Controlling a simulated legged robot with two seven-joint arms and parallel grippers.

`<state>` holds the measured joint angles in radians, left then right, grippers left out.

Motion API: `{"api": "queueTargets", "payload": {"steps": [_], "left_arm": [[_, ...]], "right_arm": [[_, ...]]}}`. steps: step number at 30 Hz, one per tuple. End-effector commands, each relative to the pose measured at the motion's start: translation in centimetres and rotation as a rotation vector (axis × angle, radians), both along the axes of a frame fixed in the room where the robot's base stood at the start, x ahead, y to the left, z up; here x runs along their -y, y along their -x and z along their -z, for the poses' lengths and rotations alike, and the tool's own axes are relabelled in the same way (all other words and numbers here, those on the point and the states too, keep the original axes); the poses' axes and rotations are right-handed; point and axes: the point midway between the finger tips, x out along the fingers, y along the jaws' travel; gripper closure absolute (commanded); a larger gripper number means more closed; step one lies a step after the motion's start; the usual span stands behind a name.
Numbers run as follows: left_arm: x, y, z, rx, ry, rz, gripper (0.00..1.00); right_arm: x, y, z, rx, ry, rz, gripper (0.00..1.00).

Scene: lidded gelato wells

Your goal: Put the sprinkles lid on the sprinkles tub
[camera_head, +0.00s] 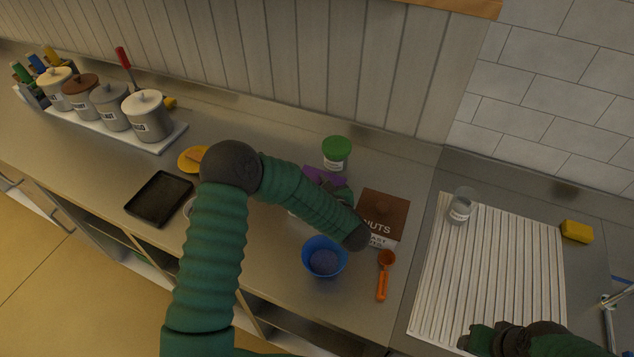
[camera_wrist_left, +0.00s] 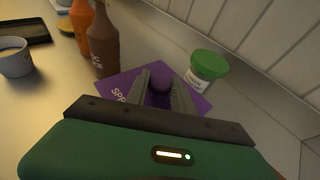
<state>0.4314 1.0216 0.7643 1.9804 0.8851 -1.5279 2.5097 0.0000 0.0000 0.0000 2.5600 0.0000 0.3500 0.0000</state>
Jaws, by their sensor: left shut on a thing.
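The purple sprinkles lid (camera_wrist_left: 117,88) is a flat square plate with white lettering that starts "SPR" and a round knob (camera_wrist_left: 160,84). My left gripper (camera_wrist_left: 164,88) is shut on that knob. In the head view only part of the lid (camera_head: 322,176) shows, behind my left arm, and the left gripper (camera_head: 338,190) is mostly hidden. I cannot make out the sprinkles tub; the arm and lid hide the area below, so I cannot tell whether the lid touches it. My right gripper (camera_head: 478,340) is at the bottom right, its jaws unclear.
A green-capped jar (camera_head: 336,152) stands just behind the lid. A brown bottle (camera_wrist_left: 103,45) stands close by. A ribbed white mat (camera_head: 490,270) lies right.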

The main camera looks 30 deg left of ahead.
Motion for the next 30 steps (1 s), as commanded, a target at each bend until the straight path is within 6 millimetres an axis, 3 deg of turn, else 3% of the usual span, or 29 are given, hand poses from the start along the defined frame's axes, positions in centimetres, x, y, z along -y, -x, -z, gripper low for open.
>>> {"api": "queueTargets", "payload": {"steps": [20, 21, 30], "left_arm": [[-0.01, 0.0, 1.09, 0.0, 0.0, 0.0, 1.0], [0.01, -0.01, 0.99, 0.0, 0.0, 0.0, 0.66], [0.0, 0.0, 0.99, 0.0, 0.0, 0.0, 0.64]], "right_arm": [[0.0, 0.0, 1.07, 0.0, 0.0, 0.0, 0.5], [0.0, 0.0, 0.97, 0.0, 0.0, 0.0, 0.5], [0.0, 0.0, 0.96, 0.0, 0.0, 0.0, 0.5]]}}
